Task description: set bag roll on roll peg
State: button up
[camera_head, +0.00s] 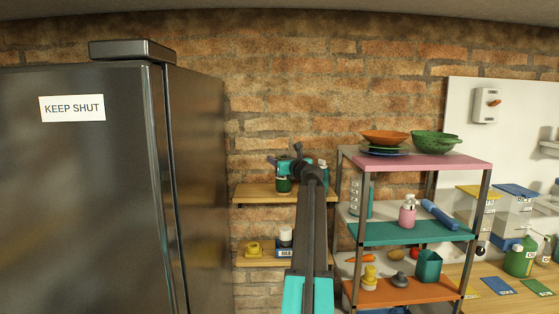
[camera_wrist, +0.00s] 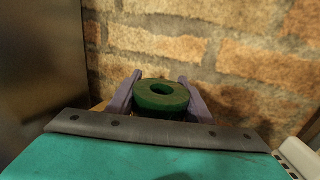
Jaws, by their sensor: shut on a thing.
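A dark green roll with a round hole through its middle, which I take for the bag roll (camera_wrist: 160,104), sits upright between the two fingers of my gripper (camera_wrist: 160,77) in the wrist view. The fingers are shut on its sides, and the hole faces up. In the head view my gripper (camera_head: 284,166) is over the upper wooden wall shelf (camera_head: 252,195). A dark green shape just under it looks like the roll (camera_head: 283,187); I cannot tell whether it touches the shelf. I cannot make out the roll peg in either view.
A tall dark fridge (camera_head: 80,190) stands to the left. A lower wooden shelf (camera_head: 246,261) holds small items. A metal rack (camera_head: 486,200) with bowls, bottles and a blue cylinder (camera_head: 438,214) stands close on the right. The brick wall (camera_wrist: 240,55) is just behind the roll.

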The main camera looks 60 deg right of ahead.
jog(key=shift+f, duration=0.3)
jog(key=o, duration=1.3)
jog(key=shift+c, duration=0.2)
jog(key=b+v, duration=0.3)
jog(key=v, duration=0.9)
jog(key=shift+b, duration=0.4)
